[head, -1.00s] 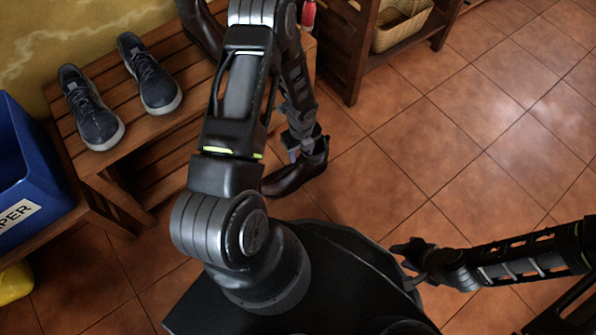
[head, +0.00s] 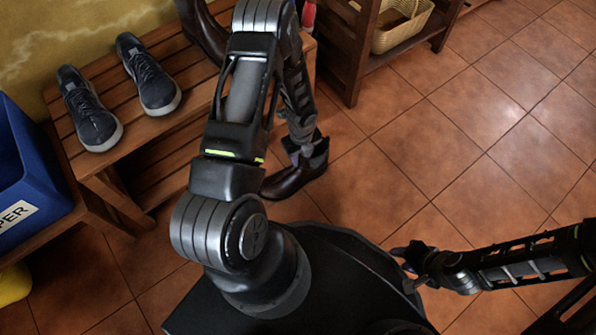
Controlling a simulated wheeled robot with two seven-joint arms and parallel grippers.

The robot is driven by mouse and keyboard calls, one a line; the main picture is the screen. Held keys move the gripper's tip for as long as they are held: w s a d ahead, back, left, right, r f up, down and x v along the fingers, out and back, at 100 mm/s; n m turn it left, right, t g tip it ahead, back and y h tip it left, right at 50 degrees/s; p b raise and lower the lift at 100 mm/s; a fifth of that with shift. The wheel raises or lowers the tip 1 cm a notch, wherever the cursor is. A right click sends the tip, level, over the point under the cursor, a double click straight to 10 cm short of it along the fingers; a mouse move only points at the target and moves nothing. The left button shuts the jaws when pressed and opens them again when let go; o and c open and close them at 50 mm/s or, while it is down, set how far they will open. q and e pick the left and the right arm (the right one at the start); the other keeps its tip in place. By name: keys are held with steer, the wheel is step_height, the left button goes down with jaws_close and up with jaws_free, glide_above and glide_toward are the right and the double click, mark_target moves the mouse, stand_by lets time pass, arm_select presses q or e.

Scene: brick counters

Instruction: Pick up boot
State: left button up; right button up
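A dark brown boot (head: 291,180) stands on the tiled floor beside the bench, toe to the left. My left gripper (head: 305,152) is at the top of its shaft. The fingers are partly hidden there, so I cannot tell whether they are closed on the boot. A second brown boot (head: 207,32) is on the slatted bench, partly hidden by my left arm. My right gripper (head: 404,268) is over the floor at the lower right, away from the boots. Its fingers look apart and empty.
The wooden bench (head: 179,124) holds a pair of dark sneakers (head: 148,75). A blue bin (head: 32,165) stands at the left. A wooden shelf (head: 345,50) with a wicker basket (head: 403,28) is at the top. The tiled floor (head: 480,130) on the right is clear.

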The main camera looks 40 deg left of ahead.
arm_select(q)
jaws_close()
stand_by(1.0)
